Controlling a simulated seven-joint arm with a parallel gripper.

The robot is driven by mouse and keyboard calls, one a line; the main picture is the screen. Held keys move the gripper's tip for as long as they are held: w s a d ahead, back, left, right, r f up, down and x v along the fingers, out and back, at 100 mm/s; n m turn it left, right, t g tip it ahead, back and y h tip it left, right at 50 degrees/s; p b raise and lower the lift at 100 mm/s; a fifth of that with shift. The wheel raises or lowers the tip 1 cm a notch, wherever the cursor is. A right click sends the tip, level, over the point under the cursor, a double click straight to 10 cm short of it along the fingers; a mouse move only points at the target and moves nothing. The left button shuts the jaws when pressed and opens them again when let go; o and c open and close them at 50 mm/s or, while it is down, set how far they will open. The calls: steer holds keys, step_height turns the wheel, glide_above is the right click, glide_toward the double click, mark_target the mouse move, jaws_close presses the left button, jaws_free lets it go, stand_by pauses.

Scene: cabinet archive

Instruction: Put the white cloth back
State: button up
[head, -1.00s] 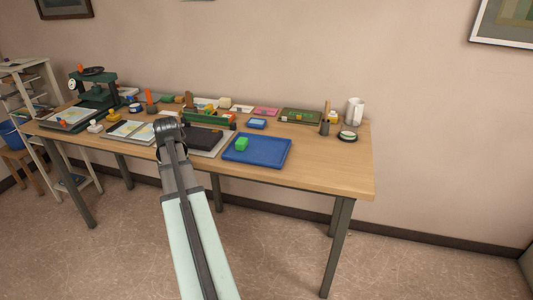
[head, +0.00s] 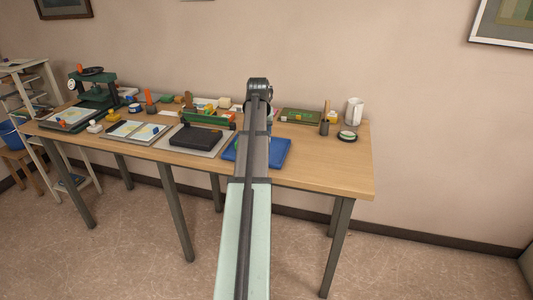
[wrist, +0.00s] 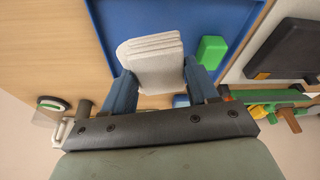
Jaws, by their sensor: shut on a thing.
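The white cloth (wrist: 150,62) is a folded, layered pad held between the blue fingers of my gripper (wrist: 160,84) in the wrist view. It hangs over the table, in front of the blue tray (wrist: 110,20); I cannot tell its height above it. The tray also shows in the head view (head: 279,155), partly covered by my arm. In the head view my arm reaches over the tray, and its fingers and the cloth are hidden. A green block (wrist: 210,52) is on the tray beside the right finger in the wrist view.
A black case (head: 197,137) on a grey board lies left of the tray. Bare wood (head: 340,170) is free at the right front.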

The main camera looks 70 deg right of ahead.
steer(key=d, duration=0.1)
steer(key=d+r+m, duration=0.1)
steer(key=d, duration=0.1)
steer(key=s+d+r+m, duration=0.1)
steer(key=shift+d+g, duration=0.2)
steer(key=shift+g, duration=0.2)
steer(key=shift+m, duration=0.3)
steer(key=shift+f, duration=4.95)
steer(key=shift+f, duration=0.2)
steer(key=o, duration=1)
steer(key=shift+r, duration=0.2)
steer(key=v, duration=1.2)
